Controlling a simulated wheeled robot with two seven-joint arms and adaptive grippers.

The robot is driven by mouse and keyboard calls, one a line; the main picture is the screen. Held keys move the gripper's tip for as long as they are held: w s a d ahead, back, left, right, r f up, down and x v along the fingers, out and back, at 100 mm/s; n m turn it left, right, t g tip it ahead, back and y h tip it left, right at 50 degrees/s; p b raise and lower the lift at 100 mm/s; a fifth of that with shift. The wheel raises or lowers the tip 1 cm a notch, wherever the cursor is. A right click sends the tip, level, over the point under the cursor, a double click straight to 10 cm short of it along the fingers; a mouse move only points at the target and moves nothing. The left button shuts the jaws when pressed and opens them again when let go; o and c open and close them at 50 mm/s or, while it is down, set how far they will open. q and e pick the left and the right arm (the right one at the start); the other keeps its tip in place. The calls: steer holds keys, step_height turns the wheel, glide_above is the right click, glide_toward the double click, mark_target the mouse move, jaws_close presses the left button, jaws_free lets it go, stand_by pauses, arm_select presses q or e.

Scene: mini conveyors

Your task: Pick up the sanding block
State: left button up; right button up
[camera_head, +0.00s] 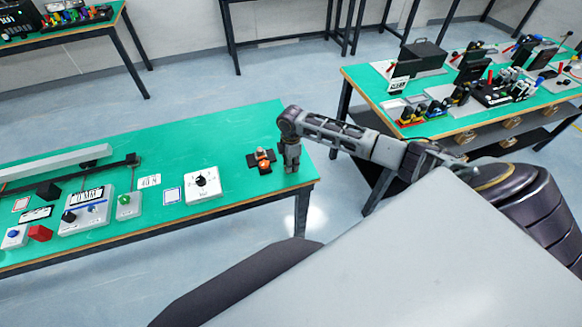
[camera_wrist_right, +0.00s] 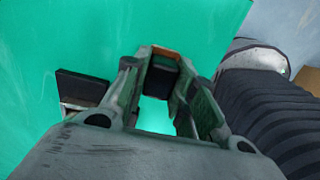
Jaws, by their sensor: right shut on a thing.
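My right gripper (camera_head: 291,166) is low over the right end of the green table, pointing down. In the right wrist view its fingers (camera_wrist_right: 165,85) are closed around a small dark block with an orange-brown edge, which looks like the sanding block (camera_wrist_right: 162,56). Only part of the block shows between the fingers. In the head view the gripper hides it, and I cannot tell whether it touches the table. My left gripper is not in view.
A black fixture with an orange part (camera_head: 262,161) is just left of the gripper; a dark plate (camera_wrist_right: 82,87) shows there in the wrist view. A white box with a black knob (camera_head: 202,185) is further left. Another crowded green table (camera_head: 361,76) stands at right.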

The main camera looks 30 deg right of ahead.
steer(key=shift+r, duration=0.15)
steer(key=shift+r, duration=4.85)
steer(key=o, duration=0.4)
steer(key=shift+c, duration=1.4)
